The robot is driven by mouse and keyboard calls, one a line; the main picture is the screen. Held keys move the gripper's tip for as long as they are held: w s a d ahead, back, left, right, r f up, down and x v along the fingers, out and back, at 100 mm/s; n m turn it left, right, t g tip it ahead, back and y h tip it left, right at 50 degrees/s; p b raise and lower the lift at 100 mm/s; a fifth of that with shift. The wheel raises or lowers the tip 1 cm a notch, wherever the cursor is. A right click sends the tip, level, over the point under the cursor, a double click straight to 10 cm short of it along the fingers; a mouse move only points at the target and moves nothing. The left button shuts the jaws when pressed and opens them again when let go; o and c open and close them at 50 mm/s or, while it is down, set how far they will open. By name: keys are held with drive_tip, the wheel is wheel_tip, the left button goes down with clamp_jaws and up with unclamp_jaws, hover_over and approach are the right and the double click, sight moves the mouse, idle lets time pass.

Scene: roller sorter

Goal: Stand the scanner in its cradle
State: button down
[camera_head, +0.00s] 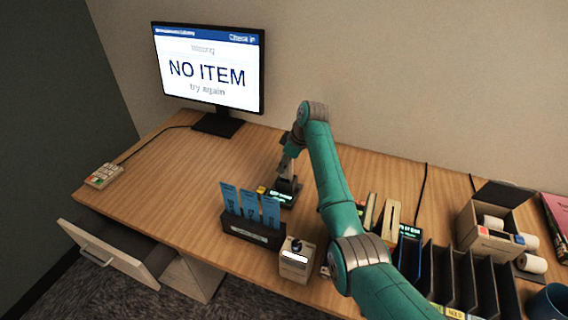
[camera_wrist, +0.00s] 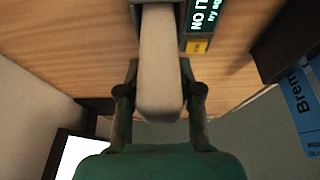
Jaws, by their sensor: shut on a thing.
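My gripper (camera_head: 287,166) is low over the desk, left of the rest of my arm in the head view. In the wrist view my gripper (camera_wrist: 160,92) is shut on a long pale beige body with a rounded end, which looks like the scanner (camera_wrist: 159,75). A dark device with a green lit display (camera_head: 284,192) lies right by the gripper. A small pale box with a dark top (camera_head: 295,262) stands nearer the front edge; I cannot tell whether it is the cradle.
A black holder with blue cards (camera_head: 250,234) stands left of the pale box. A monitor (camera_head: 210,69) reads "NO ITEM". A keypad (camera_head: 103,176) sits at the left. Dark dividers (camera_head: 459,277), upright books and an open box of rolls (camera_head: 493,222) crowd the right.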

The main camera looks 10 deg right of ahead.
drive_tip(key=shift+f, duration=1.4)
idle(0.4)
drive_tip(key=c, duration=0.7)
unclamp_jaws()
drive_tip(key=v, duration=1.2)
drive_tip(key=shift+a, duration=0.1)
